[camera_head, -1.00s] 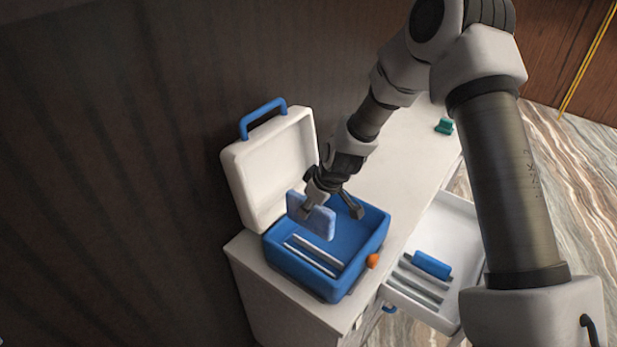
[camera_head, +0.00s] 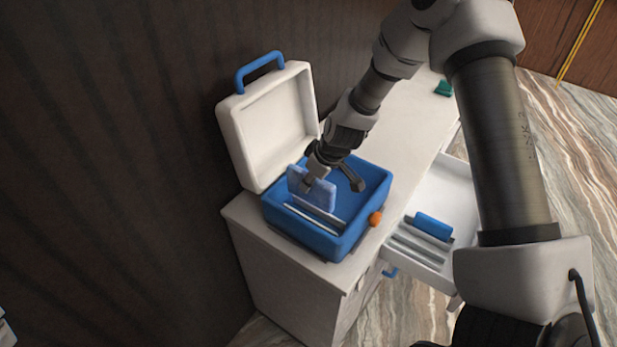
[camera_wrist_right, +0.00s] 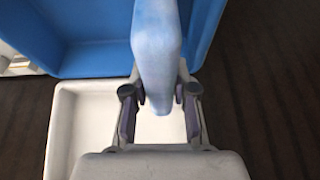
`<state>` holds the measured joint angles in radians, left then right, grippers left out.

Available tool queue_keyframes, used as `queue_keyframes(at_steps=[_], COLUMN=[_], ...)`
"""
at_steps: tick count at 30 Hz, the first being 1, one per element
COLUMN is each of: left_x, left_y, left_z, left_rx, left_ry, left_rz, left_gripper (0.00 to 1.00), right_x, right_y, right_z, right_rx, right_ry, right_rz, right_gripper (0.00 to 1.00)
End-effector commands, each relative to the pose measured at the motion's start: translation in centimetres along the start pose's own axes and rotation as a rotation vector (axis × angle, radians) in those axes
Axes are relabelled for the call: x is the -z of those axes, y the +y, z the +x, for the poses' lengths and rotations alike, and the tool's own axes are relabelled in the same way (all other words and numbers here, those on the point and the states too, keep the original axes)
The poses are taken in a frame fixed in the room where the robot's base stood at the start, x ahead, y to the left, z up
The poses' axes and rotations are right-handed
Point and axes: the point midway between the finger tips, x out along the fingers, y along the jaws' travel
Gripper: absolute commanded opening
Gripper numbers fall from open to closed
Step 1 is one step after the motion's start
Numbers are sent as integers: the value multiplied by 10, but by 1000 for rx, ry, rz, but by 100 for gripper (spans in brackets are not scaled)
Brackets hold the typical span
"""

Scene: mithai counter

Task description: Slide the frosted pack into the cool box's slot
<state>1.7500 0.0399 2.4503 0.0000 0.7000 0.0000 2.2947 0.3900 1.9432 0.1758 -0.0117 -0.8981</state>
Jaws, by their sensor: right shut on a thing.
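The frosted pack (camera_head: 322,198) is pale blue, flat and roughly upright. My right gripper (camera_head: 309,181) is shut on its upper part. The pack is over the blue cool box (camera_head: 288,228), close behind the pale slot rails (camera_head: 313,219). Whether its lower edge is in the slot I cannot tell. In the right wrist view the pack (camera_wrist_right: 157,45) sits between the fingers (camera_wrist_right: 160,105), with the blue box wall (camera_wrist_right: 95,60) beyond. The cool box's white lid (camera_head: 270,130) stands open. My left gripper is not in view.
The cool box stands on a white counter (camera_head: 400,128) beside a dark wall. An orange knob (camera_head: 375,218) sticks out at its right. An open white drawer (camera_head: 455,190) holds a blue pack (camera_head: 433,227) in a rack. A green object (camera_head: 443,88) lies farther back.

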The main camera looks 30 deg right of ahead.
Motion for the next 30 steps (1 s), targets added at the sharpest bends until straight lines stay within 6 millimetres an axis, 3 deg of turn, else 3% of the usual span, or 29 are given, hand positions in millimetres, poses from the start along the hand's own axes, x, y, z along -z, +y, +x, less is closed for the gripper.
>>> queue_keyframes(at_steps=[18, 30], left_x=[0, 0], left_y=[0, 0], left_z=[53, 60], left_rx=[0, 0], left_ry=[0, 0], left_rz=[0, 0], left_gripper=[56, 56], right_x=[-28, -31], right_y=[7, 9], right_z=[57, 65], right_rx=[-4, -5], right_ry=[1, 1], right_rz=[7, 11], right_gripper=[0, 0])
